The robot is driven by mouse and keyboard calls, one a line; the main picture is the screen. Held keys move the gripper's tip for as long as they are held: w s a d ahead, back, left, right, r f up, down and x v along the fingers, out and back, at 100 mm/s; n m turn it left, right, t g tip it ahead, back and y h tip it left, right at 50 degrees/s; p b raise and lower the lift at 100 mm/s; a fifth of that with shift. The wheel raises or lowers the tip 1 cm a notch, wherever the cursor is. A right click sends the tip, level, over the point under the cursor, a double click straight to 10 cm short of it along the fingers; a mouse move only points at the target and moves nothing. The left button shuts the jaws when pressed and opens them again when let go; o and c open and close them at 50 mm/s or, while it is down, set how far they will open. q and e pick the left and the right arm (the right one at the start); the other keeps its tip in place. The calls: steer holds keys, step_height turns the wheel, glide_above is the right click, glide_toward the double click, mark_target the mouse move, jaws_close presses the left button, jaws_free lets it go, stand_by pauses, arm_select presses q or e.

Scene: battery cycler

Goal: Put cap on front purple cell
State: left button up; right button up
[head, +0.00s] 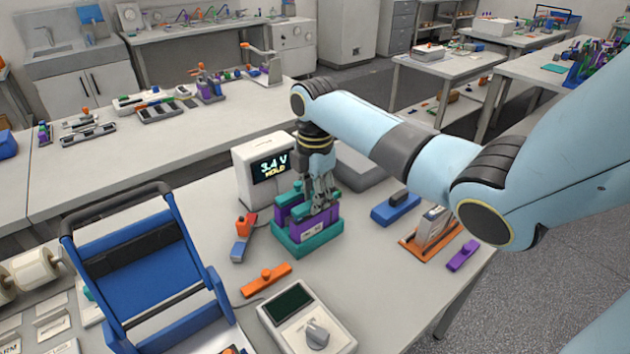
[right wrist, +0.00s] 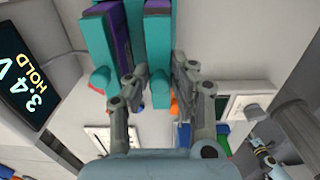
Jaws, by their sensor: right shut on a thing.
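My right gripper (head: 322,205) points down over a teal holder (head: 300,250) on the table. The holder has purple cells in it, the front purple cell (head: 318,229) on its near side. A teal piece that looks like the cap (right wrist: 158,88) lies between the fingers of my right gripper (right wrist: 157,82) in the right wrist view, and the gripper is shut on it. The fingers hide much of it in the head view, so I cannot tell whether it touches the front cell. Another cell (head: 285,214) stands beside it. My left gripper is not in view.
A meter (head: 250,170) reading "3.4 V HOLD" stands behind the holder. A blue block (head: 395,209) and orange stand (head: 415,245) are right.

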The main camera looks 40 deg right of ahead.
steer(key=shift+f, duration=0.4)
stand_by(0.3)
steer(key=o, duration=1.4)
steer(key=shift+r, duration=0.1)
steer(key=shift+r+p, duration=0.7)
steer(key=shift+r, duration=2.7)
jaws_close()
